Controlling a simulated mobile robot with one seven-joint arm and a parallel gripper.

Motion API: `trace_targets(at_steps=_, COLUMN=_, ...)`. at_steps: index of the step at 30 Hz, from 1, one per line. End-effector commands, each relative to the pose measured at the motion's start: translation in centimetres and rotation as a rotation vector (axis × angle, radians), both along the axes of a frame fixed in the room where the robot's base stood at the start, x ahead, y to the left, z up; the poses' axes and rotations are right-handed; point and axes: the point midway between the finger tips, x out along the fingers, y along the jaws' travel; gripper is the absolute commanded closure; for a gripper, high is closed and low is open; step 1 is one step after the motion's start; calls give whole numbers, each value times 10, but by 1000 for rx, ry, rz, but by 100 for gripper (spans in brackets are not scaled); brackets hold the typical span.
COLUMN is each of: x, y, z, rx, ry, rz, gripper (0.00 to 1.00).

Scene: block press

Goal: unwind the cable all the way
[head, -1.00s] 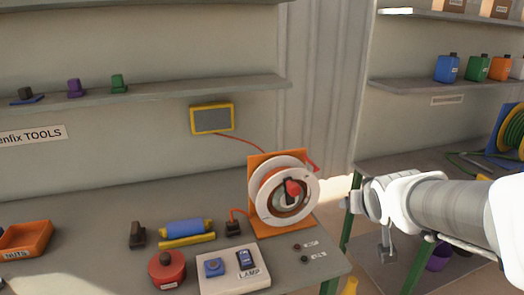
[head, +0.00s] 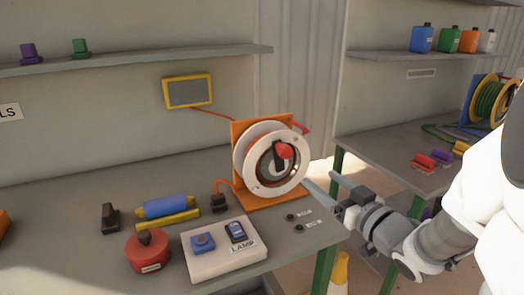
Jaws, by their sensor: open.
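The cable reel (head: 271,160) stands upright on the workbench, a white drum on an orange frame (head: 242,132). A red crank knob (head: 285,151) sits on a dark handle at the drum's face. How much cable is on the drum is hard to tell. My gripper (head: 318,184) is open and empty, right of the reel near the bench's right edge, apart from the knob.
A second bench at right holds a green-cable reel (head: 490,100). A gap separates the benches.

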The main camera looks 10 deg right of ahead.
Motion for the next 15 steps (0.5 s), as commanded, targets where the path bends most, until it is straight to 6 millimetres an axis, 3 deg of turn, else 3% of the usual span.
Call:
trace_targets(at_steps=8, x=12, y=5, z=6, rx=7, ry=-2, rz=7, gripper=24)
trace_targets(at_steps=15, x=35, y=14, z=1, rx=2, ry=-3, rz=7, gripper=24)
